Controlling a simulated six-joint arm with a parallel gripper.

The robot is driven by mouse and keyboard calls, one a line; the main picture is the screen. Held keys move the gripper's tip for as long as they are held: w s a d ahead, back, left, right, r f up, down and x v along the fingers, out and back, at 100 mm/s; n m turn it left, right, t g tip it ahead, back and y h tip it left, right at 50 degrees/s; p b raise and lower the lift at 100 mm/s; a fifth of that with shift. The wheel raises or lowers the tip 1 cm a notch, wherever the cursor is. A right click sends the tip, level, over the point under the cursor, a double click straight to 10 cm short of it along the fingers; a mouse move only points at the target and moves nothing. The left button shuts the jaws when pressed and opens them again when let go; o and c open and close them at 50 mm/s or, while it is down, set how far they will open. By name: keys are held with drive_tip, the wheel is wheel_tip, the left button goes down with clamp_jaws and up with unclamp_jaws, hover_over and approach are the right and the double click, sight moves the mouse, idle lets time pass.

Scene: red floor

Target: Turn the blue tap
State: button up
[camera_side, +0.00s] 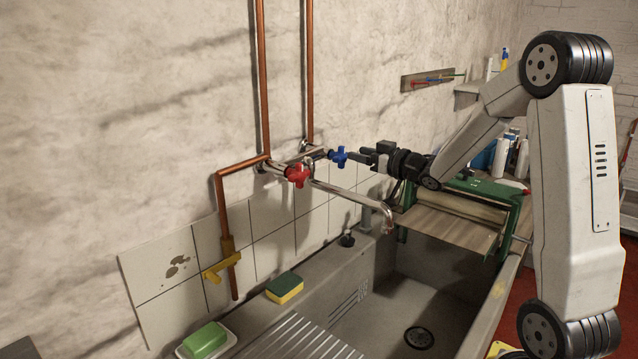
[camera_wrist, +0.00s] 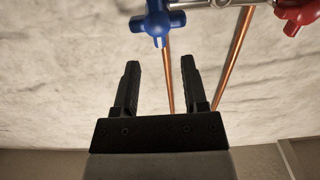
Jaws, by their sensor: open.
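The blue tap (camera_side: 339,157) is a cross-shaped handle on the right end of the chrome mixer on the wall. In the wrist view the blue tap (camera_wrist: 158,20) is at the top, just beyond the fingertips and roughly in line with the space between them. My gripper (camera_side: 357,156) is close to the right of the blue tap in the side view. In the wrist view my gripper (camera_wrist: 160,66) has its two black fingers apart with nothing between them. I cannot tell whether a finger touches the tap in the side view.
A red tap (camera_side: 298,175) sits left of the blue one, with a chrome spout (camera_side: 350,195) between them reaching over the sink (camera_side: 418,290). Copper pipes (camera_side: 262,80) run up the wall. A green-framed wringer (camera_side: 460,215) stands behind the sink, below my arm.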

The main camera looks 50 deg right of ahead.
sight(344, 149)
drive_tip(key=shift+w, duration=3.9)
clamp_jaws()
